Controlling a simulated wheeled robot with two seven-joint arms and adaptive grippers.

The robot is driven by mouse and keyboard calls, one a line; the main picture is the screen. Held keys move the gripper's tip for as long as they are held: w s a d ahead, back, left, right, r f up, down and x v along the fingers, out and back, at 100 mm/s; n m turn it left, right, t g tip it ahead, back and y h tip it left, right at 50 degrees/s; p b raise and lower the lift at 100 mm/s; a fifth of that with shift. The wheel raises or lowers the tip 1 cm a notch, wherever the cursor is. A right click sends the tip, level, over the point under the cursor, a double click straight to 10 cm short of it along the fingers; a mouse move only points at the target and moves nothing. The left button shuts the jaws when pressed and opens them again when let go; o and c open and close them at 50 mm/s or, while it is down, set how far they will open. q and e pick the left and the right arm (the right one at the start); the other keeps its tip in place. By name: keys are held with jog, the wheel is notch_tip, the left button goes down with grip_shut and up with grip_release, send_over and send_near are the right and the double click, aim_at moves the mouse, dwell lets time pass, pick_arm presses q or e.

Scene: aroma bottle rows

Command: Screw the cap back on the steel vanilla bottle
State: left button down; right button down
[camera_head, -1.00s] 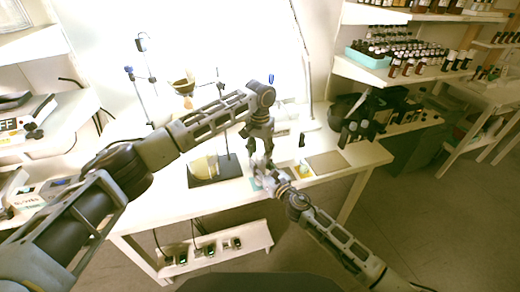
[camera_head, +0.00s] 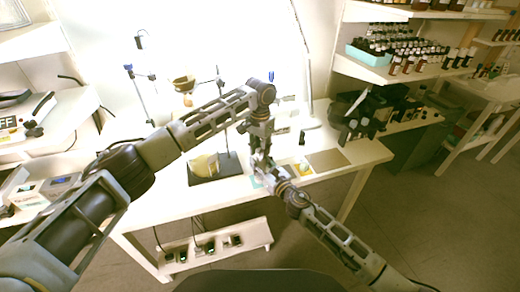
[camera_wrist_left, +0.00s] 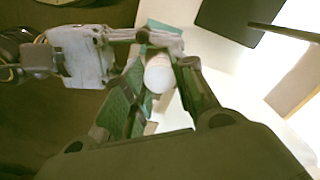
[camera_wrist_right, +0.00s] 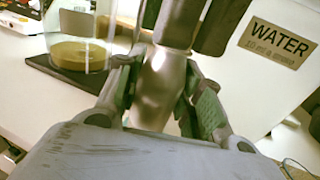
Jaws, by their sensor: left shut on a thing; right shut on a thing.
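The shiny steel bottle (camera_wrist_right: 158,88) stands upright between the fingers of my right gripper (camera_wrist_right: 160,100), which is shut on it. In the head view my right gripper (camera_head: 272,178) is low over the table's front part. My left gripper (camera_head: 258,165) points down from above, right over the bottle. In the left wrist view a pale, rounded cap (camera_wrist_left: 158,74) sits between the fingers of my left gripper (camera_wrist_left: 155,85), shut on it. The dark left fingers show over the bottle's top in the right wrist view and hide the bottle's mouth. I cannot tell whether the cap is seated.
A glass beaker with yellowish liquid (camera_head: 203,166) stands on a dark stand base (camera_head: 228,168) left of the grippers. A tan square board (camera_head: 328,162) lies right on the white table (camera_head: 180,207). Bottle shelves are farther right.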

pick_arm(q)
jog(key=m, duration=0.3)
jog(key=c, duration=1.2)
grip_release()
jog(key=shift+o, duration=0.2)
jog(key=shift+r, duration=0.1)
jog(key=shift+r, duration=2.15)
jog(key=shift+c, duration=0.2)
jog(key=shift+r+n, duration=0.85)
jog(key=shift+n, duration=0.4)
jog(key=shift+r+n, duration=0.85)
jog(key=shift+n, duration=0.4)
